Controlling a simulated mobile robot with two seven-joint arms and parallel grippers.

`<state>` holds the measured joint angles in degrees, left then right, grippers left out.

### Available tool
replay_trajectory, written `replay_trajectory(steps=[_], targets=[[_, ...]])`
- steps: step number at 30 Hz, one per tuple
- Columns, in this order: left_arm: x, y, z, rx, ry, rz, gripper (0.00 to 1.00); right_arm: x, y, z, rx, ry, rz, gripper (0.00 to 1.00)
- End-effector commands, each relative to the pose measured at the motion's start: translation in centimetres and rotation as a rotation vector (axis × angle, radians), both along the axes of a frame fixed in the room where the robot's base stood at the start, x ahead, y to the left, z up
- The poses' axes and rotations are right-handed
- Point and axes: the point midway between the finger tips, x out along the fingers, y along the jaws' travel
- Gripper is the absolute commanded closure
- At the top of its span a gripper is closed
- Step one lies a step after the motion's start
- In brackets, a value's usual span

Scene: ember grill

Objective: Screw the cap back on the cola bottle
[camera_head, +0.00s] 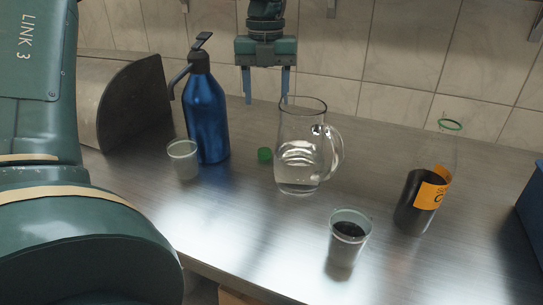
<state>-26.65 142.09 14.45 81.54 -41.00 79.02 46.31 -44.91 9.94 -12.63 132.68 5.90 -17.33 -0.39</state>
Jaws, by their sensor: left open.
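The cola bottle (414,204) stands upright on the metal counter at the right. It is clear, with dark cola in its lower part, an orange label and a green ring at its open neck. The green cap (264,154) lies on the counter, between the blue pump bottle and the glass pitcher, apart from the cola bottle. My left gripper (266,99) is open and empty at the top centre, fingers pointing down, above and behind the cap in the picture. My right gripper is not in view.
A glass pitcher (299,180) of clear liquid stands just right of the cap. The blue pump bottle (207,120) and an empty-looking cup (184,160) stand left. A cup of dark drink (346,245) is near the front edge. A blue box (532,215) is at right.

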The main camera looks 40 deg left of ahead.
Motion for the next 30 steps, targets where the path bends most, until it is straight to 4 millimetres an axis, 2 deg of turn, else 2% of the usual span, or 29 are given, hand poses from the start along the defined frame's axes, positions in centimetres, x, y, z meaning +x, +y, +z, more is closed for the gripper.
replay_trajectory(steps=[10,21,25,30], targets=[[0.0,0.0,-0.5,-0.001,0.002,0.000,0.45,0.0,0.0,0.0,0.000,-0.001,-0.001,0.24],[0.0,0.1,-6.8,-0.001,0.004,0.001,0.45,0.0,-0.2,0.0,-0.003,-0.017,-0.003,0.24],[0.0,0.1,-7.8,-0.001,0.002,0.000,0.45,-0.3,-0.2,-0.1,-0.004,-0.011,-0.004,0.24],[0.0,0.1,-7.9,-0.001,0.001,0.000,0.45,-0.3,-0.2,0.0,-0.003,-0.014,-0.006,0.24]])
